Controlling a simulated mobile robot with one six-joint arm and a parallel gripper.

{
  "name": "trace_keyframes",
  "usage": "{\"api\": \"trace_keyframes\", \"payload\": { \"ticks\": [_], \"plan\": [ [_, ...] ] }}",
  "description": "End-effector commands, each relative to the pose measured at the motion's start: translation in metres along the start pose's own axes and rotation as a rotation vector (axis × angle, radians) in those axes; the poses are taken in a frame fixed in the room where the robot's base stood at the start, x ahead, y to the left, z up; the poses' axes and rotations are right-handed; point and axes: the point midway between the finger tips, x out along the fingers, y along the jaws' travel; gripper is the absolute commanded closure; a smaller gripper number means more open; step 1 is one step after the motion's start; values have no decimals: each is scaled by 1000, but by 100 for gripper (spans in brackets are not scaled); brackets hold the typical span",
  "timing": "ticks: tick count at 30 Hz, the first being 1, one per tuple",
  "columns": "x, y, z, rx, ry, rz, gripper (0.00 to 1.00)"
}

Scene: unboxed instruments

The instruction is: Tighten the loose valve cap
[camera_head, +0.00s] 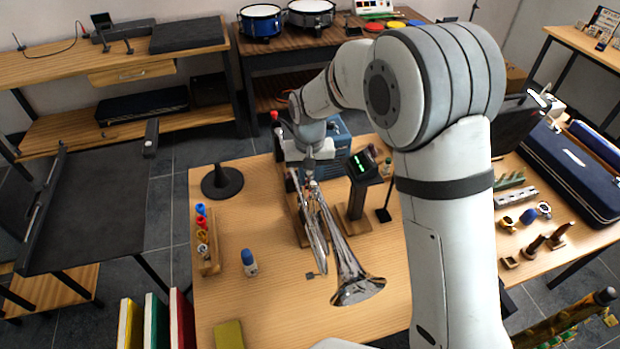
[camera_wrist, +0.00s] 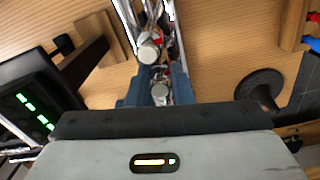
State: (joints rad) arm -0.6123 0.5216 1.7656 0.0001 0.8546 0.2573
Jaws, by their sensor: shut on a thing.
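A silver trumpet (camera_head: 352,270) rests in a wooden cradle (camera_head: 300,228) on the table, its bell toward the front. My gripper (camera_head: 308,168) reaches down onto the trumpet's rear part, which it partly hides. In the wrist view my gripper (camera_wrist: 159,88) has its two blue-grey fingers close on either side of a small round silver valve cap (camera_wrist: 160,92) and is shut on it. Another round silver cap (camera_wrist: 149,48) shows just beyond the fingers. I cannot tell how far the held cap is screwed in.
A black cone stand (camera_head: 222,183), a wooden rack of small items (camera_head: 208,258) and a blue-capped bottle (camera_head: 249,264) are to the left. The table's front left is mostly free.

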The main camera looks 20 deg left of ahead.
Motion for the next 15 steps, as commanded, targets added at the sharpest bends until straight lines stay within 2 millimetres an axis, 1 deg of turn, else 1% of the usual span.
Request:
{"api": "trace_keyframes", "payload": {
  "ticks": [4,13,14,15],
  "plan": [
    [0,1,0,73,2,0,100],
    [0,1,0,84,1,0,100],
    [0,1,0,84,1,0,79],
    [0,1,0,84,1,0,76]
  ]
}}
